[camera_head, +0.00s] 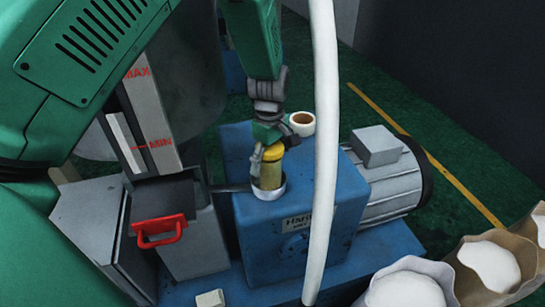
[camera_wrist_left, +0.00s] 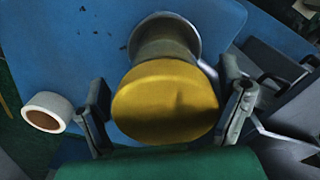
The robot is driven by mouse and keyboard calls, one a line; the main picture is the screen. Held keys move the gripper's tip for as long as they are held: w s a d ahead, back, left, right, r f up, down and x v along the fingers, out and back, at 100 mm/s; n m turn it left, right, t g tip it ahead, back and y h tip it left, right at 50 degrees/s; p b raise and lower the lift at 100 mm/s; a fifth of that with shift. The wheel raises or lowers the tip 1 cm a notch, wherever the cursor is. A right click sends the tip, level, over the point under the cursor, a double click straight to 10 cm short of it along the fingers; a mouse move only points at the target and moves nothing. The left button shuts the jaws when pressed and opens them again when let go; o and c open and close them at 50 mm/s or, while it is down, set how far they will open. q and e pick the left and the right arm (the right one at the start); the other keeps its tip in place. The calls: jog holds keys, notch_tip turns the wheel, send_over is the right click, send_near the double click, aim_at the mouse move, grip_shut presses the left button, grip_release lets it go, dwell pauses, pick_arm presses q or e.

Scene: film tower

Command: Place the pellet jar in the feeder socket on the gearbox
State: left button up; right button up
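The pellet jar (camera_head: 271,172), with a yellow lid and duller body, stands upright with its base inside the pale ring of the feeder socket (camera_head: 269,193). The socket is on top of the blue gearbox (camera_head: 300,200). In the left wrist view, the jar's yellow lid (camera_wrist_left: 165,103) fills the middle, with the grey socket ring (camera_wrist_left: 186,22) behind it. My left gripper (camera_head: 272,150) is above the jar, its fingers spread on either side of the lid, close to it, with a slight gap at the right. My right gripper is not in view.
A roll of tape (camera_head: 302,123) lies behind the jar. A white hose (camera_head: 325,150) runs vertically just right of the gripper. A grey motor (camera_head: 395,190) adjoins the gearbox. A red-handled drawer (camera_head: 160,229) is at left; open sacks (camera_head: 490,265) stand at lower right.

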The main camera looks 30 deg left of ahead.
pick_arm(q)
jog(key=shift+s+a, duration=0.1)
jog(key=shift+a, duration=0.5)
jog(key=shift+a+r, duration=0.2)
jog(key=shift+r, duration=0.2)
jog(key=r, duration=0.3)
jog(key=d+r, duration=0.1)
jog(key=r, duration=0.6)
jog(key=shift+s+d+r, duration=0.1)
jog(key=shift+d+r, duration=0.3)
jog(key=shift+a+r, duration=0.2)
jog(key=shift+a, duration=0.7)
jog(key=shift+d, duration=0.1)
